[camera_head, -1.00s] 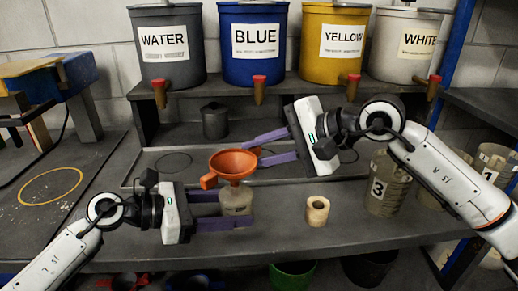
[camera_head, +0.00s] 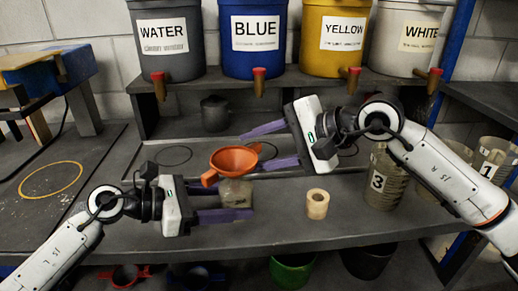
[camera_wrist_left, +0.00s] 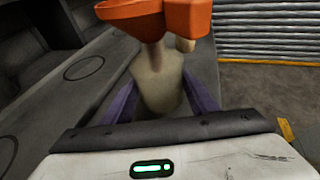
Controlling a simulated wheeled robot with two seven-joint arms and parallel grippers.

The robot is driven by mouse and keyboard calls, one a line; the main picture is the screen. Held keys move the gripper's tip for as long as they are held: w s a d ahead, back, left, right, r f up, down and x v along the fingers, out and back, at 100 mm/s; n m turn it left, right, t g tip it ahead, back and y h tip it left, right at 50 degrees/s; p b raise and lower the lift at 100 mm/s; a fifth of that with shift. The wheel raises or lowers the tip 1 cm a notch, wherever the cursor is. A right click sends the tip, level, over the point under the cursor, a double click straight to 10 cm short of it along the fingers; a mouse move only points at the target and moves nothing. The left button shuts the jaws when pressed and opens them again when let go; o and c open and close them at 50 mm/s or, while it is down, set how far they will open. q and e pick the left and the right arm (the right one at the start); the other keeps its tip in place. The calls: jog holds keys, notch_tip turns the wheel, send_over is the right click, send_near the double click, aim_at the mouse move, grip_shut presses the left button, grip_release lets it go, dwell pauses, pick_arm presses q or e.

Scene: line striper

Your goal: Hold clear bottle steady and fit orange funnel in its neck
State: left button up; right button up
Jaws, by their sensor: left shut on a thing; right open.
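The clear bottle (camera_head: 236,193) stands upright on the grey bench, between the fingers of my left gripper (camera_head: 240,202), which is shut on it. It also shows in the left wrist view (camera_wrist_left: 158,85). The orange funnel (camera_head: 234,159) sits on top of the bottle, bowl up, its lower end at the neck. It also shows in the left wrist view (camera_wrist_left: 130,10), cut off by the top edge. How deep its stem goes is hidden.
A tan roll (camera_head: 317,204) stands to the right of the bottle. A clear jug marked 3 (camera_head: 385,180) is farther right. A dark lidded pot (camera_head: 214,114) and labelled buckets (camera_head: 255,40) are behind. The front of the bench (camera_head: 290,230) is clear.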

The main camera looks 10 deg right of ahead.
jog(key=shift+d+r, duration=0.1)
jog(key=v, duration=0.7)
jog(key=shift+s+d+r, duration=0.2)
jog(key=shift+s+d, duration=0.05)
dwell(0.6)
dwell(0.6)
pick_arm(q)
jog(key=o, duration=0.9)
